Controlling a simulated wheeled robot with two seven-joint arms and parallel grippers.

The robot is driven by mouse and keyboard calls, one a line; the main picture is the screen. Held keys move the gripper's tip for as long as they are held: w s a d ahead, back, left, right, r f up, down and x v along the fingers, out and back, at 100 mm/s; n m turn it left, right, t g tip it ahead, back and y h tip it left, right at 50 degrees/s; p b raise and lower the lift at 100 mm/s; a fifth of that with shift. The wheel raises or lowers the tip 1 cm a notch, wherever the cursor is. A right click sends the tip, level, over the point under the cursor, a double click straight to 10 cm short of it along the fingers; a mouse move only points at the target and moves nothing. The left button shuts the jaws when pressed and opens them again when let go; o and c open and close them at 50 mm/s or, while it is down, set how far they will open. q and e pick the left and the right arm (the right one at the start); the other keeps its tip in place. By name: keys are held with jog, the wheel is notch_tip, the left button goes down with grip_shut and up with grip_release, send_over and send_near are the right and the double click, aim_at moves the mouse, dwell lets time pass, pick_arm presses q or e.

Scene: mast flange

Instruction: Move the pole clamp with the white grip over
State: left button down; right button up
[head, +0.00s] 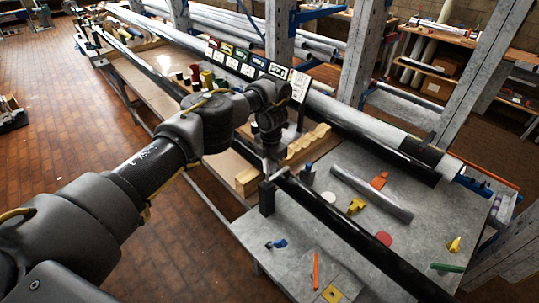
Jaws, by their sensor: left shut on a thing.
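My left gripper (271,160) comes down from my left arm onto the near black pole, at the left part of the grey table. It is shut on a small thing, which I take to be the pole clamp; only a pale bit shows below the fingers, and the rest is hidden. The black pole (345,228) runs from under the gripper toward the lower right. A black upright block (266,198) stands just below the gripper, next to the pole. My right gripper is not in view.
The grey table (310,235) holds a grey tube (371,194), a yellow piece (356,206), a red disc (383,239) and an orange stick (316,271). A wooden notched rack (306,143) stands behind the gripper. A row of labelled cards (250,68) and steel posts stand farther back.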

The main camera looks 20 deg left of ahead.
pick_arm(q)
jog(key=shift+s+d+f, duration=0.1)
jog(key=shift+f, duration=0.1)
jog(key=c, duration=1.2)
grip_release()
jog(key=shift+c, duration=0.2)
notch_tip(320, 180, up, 11)
jog(key=b, duration=0.1)
jog(key=shift+w, duration=0.25)
jog(key=shift+f, duration=0.1)
